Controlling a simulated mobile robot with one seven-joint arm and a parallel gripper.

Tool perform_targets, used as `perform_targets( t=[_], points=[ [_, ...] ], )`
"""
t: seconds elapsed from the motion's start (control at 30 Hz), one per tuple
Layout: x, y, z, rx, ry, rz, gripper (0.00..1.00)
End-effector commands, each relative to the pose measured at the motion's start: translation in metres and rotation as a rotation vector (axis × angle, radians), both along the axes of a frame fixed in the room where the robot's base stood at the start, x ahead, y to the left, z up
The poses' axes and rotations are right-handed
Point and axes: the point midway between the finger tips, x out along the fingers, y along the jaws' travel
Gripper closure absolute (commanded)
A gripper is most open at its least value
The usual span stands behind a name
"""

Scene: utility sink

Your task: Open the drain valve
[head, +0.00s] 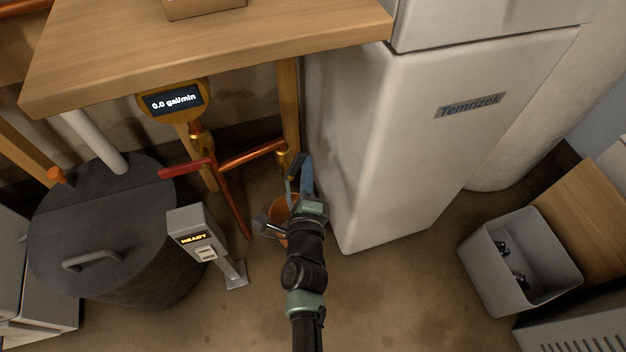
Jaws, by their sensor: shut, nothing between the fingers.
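A brass valve (283,158) sits at the right end of a copper branch pipe (252,154), under the wooden table. A blue lever-like part (306,174) is beside it, just beyond my wrist. A second valve has a red lever (187,168) pointing left on the copper pipework. No label shows which one is the drain valve. My gripper (301,188) is shut and empty, close to the brass valve and the blue part. Whether it touches them is unclear. An orange bucket (283,238) stands below, partly hidden by my arm.
A flow meter (171,101) reads 0.0 gal/min. A grey post (193,228) shows READY. A dark lidded drum (90,235) stands at left, a white appliance (400,140) close at right. The table edge (210,72) overhangs the pipes.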

Motion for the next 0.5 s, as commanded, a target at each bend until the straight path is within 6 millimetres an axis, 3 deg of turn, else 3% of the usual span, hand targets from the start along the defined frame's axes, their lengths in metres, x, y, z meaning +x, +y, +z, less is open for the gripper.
perform_targets(
  t=[0.5],
  points=[
    [-0.004,0.014,0.007,-0.32,-0.103,0.002,1.0]
  ],
)
